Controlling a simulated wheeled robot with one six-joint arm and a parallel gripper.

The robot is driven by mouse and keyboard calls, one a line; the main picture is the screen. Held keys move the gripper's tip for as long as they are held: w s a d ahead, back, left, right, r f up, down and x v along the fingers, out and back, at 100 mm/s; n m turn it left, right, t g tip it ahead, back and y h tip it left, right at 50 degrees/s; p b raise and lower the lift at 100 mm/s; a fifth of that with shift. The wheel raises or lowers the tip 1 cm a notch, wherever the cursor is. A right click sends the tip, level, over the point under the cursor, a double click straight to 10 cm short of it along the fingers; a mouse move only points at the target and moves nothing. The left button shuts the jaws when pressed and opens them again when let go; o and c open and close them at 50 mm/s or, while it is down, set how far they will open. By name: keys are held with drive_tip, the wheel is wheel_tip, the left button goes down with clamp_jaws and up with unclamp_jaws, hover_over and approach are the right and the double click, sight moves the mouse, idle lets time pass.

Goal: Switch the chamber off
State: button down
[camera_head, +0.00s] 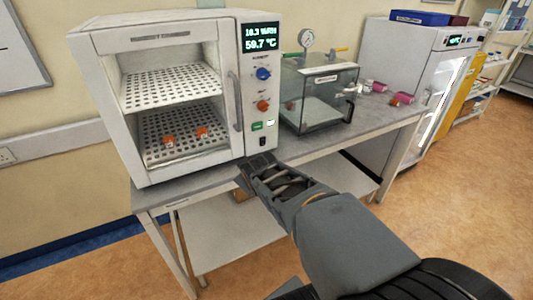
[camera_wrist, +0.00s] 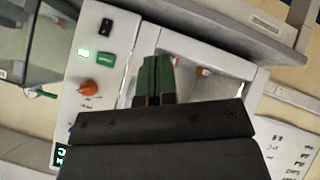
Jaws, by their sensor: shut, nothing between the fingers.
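The white chamber (camera_head: 155,38) stands on a bench, its lit display (camera_head: 262,38) reading about 59.7 °C. My gripper (camera_head: 258,160) is shut and empty, just below the switch. In the wrist view, its fingertips (camera_wrist: 161,60) are right of the green button.
A clear vacuum box (camera_head: 318,95) with a gauge stands right of the chamber on the grey bench (camera_head: 345,135). The chamber's vertical handle (camera_head: 235,102) is left of the panel. Orange items (camera_head: 201,132) sit on its lower shelf. A white fridge (camera_head: 408,75) stands further right.

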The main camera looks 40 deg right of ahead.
sight(264, 140)
drive_tip(key=w+d+f+n+t+b, duration=0.1)
drive_tip(key=d+f+n+t+b, duration=0.3)
drive_tip(key=d+n+t+b, duration=0.1)
drive_tip(key=w+d+f+n+t+b, duration=0.1)
drive_tip(key=d+f+n+t+b, duration=0.2)
drive_tip(key=d+n+t+b, duration=0.2)
drive_tip(key=d+n, duration=0.3)
drive_tip(key=d, duration=0.1)
drive_tip(key=shift+d+f+y, duration=0.35)
drive_tip(key=shift+f+y, duration=0.05)
drive_tip(key=shift+w, duration=0.1)
drive_tip(key=w, duration=0.4)
drive_tip(key=w+d+r, duration=0.1)
drive_tip(key=w, duration=0.4)
drive_tip(key=w+p, duration=0.1)
drive_tip(key=w, duration=0.3)
drive_tip(key=shift+w+d+r, duration=0.35)
drive_tip(key=shift+w+d, duration=0.05)
